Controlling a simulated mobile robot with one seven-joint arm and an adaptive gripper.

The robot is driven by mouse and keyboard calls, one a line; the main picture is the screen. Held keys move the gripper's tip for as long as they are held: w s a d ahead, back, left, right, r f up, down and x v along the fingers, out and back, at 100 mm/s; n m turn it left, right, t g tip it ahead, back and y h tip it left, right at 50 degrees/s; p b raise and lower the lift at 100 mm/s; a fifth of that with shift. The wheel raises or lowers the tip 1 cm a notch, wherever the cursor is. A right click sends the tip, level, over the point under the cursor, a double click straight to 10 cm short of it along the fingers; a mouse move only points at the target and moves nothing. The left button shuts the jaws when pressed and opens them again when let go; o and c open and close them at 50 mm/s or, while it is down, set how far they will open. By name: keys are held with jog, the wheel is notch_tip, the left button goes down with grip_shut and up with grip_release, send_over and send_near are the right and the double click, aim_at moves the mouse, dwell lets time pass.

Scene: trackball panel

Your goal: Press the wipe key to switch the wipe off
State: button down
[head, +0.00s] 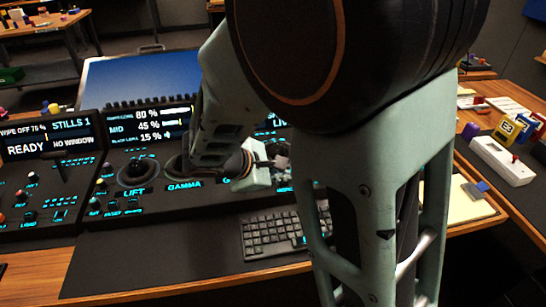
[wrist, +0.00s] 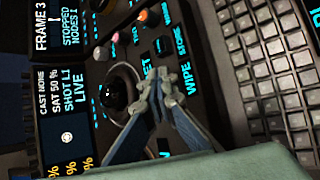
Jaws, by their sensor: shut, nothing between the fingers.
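The WIPE label (wrist: 165,76) is on the dark trackball panel (head: 110,222), right of my fingertips in the wrist view. I cannot make out the wipe key itself; my fingers may cover it. My gripper (wrist: 158,98) is shut and empty, its fingertips close together low over the panel beside the label. Whether they touch the panel I cannot tell. In the head view my gripper (head: 280,163) is over the panel's right part, partly behind my arm. A black trackball (wrist: 115,92) in a ring lies left of the fingertips in the wrist view.
A small black knob (wrist: 162,45) stands near the STORE label, with an orange knob (wrist: 141,16) farther up. A keyboard (head: 270,234) lies in front of the panel. A left screen (head: 45,137) shows "WIPE OFF", a percentage and "READY". My arm hides much of the right.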

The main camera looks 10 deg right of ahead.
jog(key=shift+r, duration=0.1)
jog(key=shift+r+p, duration=0.75)
jog(key=shift+r, duration=0.1)
notch_tip(320, 180, up, 5)
jog(key=p, duration=0.4)
jog(key=shift+r, duration=0.1)
dwell(0.6)
